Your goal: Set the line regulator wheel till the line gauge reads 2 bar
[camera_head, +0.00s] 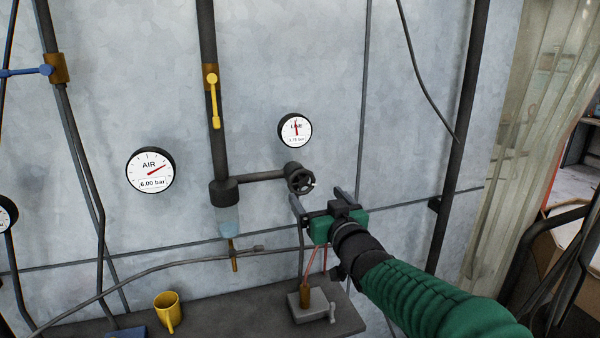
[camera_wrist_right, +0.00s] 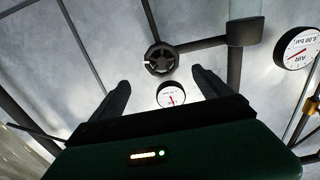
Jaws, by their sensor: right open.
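The line regulator wheel (camera_head: 301,180) is a small dark spoked handwheel at the end of a short side pipe, with a pale mark on its rim. It also shows in the wrist view (camera_wrist_right: 160,59). The round white LINE gauge (camera_head: 295,130) sits above it; its red needle points almost straight up, and its small number is too blurred to read surely. My right gripper (camera_head: 320,197) is open and empty, just below and in front of the wheel and apart from it. In the wrist view, the wheel shows beyond the fingertips (camera_wrist_right: 161,78). My left gripper is not in view.
An AIR gauge (camera_head: 150,170) reading 6.00 bar is on the wall to the left. A yellow lever (camera_head: 214,100) is on the vertical pipe. A yellow mug (camera_head: 168,311) and a small grey block (camera_head: 311,307) stand on the shelf below. A clear strip curtain (camera_head: 530,110) hangs right.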

